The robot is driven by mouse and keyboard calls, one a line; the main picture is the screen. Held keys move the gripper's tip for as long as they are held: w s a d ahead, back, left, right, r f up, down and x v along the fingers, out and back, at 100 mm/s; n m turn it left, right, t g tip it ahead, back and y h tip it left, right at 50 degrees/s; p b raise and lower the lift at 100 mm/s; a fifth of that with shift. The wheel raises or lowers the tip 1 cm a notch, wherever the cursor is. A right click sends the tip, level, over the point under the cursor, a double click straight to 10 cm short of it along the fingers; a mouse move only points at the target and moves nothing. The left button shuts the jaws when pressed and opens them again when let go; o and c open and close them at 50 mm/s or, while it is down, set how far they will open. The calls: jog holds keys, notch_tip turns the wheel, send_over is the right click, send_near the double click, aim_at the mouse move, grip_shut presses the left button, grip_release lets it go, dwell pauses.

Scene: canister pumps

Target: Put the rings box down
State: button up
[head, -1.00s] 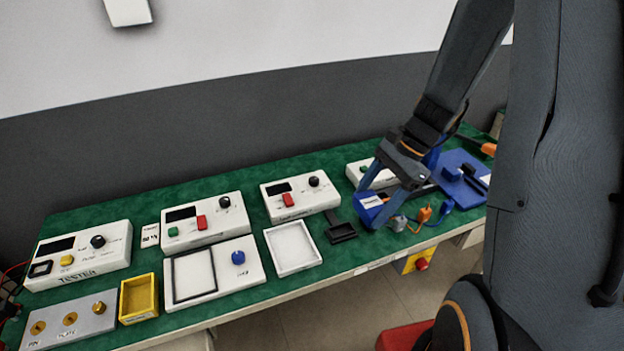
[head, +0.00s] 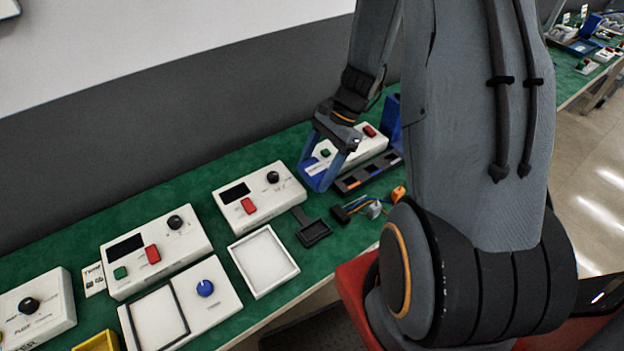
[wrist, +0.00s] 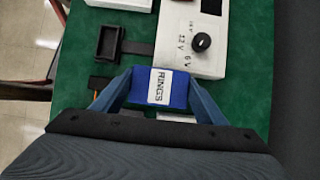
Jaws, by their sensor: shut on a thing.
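My gripper (head: 318,178) is shut on the blue rings box (wrist: 158,103), with one finger on each side of it in the wrist view. The box's white label reads RINGS and faces the wrist camera. In the head view the box (head: 316,175) is partly hidden between the blue fingers, over the back part of the green bench. It is right of a white unit (head: 258,195) with a black knob and red switch. I cannot tell whether the box touches the bench top.
A small black tray (head: 313,232) lies in front of the gripper, and a white open frame (head: 263,260) is left of it. A long dark tray (head: 368,173) and a white unit (head: 358,148) are to the right. Coloured connectors (head: 375,208) lie near the front edge.

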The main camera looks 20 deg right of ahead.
jog(key=shift+f+p, duration=0.45)
jog(key=shift+f, duration=1.75)
jog(key=shift+f, duration=0.15)
jog(key=o, duration=1.1)
